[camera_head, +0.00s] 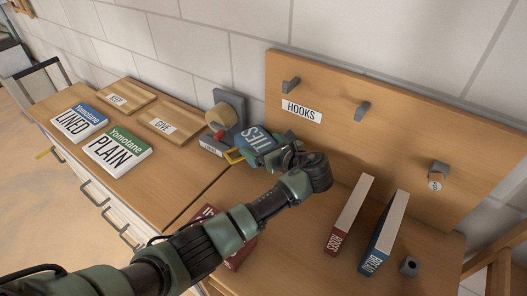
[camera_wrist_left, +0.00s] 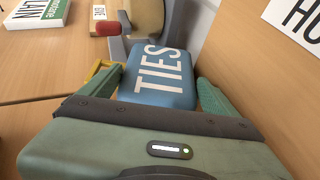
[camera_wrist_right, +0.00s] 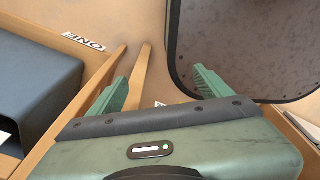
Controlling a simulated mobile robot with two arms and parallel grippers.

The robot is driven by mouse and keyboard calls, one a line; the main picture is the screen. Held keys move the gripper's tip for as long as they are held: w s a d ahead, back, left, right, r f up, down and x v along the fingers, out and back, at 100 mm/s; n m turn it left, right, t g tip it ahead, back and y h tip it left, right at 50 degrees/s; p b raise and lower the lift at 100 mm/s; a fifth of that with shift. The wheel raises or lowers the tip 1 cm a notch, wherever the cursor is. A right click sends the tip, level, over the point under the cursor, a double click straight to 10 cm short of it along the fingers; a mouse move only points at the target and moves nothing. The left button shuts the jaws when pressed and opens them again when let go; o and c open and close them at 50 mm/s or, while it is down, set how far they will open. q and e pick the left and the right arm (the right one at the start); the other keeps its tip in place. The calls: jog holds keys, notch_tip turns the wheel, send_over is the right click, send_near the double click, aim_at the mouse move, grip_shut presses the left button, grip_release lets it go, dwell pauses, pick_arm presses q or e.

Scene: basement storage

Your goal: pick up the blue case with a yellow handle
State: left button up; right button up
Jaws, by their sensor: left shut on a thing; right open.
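The blue case (camera_head: 258,138) is marked TIES and has a yellow handle (camera_head: 234,156) on its left side. My left gripper (camera_head: 277,150) is shut on the case, at the back of the table near the upright board. In the left wrist view the case (camera_wrist_left: 160,77) sits between the two green fingers, and the handle (camera_wrist_left: 104,76) sticks out past the left finger. I cannot tell whether the case touches the table. My right gripper (camera_wrist_right: 160,76) is open and empty in the right wrist view, and is not seen in the head view.
A tape dispenser (camera_head: 235,108) stands just behind the case. A wooden board with hooks (camera_head: 400,125) rises on the right. A red book (camera_head: 349,214) and a blue book (camera_head: 385,232) stand in front of it. LINED and PLAIN packs (camera_head: 117,152) lie at left.

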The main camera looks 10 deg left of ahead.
pick_arm(q)
notch_tip(320, 180, up, 4)
jog(key=shift+f, duration=0.1)
jog(key=s+a, duration=0.3)
jog(key=s, duration=0.6)
jog(key=s+a+b, duration=0.1)
jog(key=s+a, duration=0.3)
jog(key=s, duration=0.5)
jog(key=shift+a, duration=0.25)
jog(key=shift+s, duration=0.1)
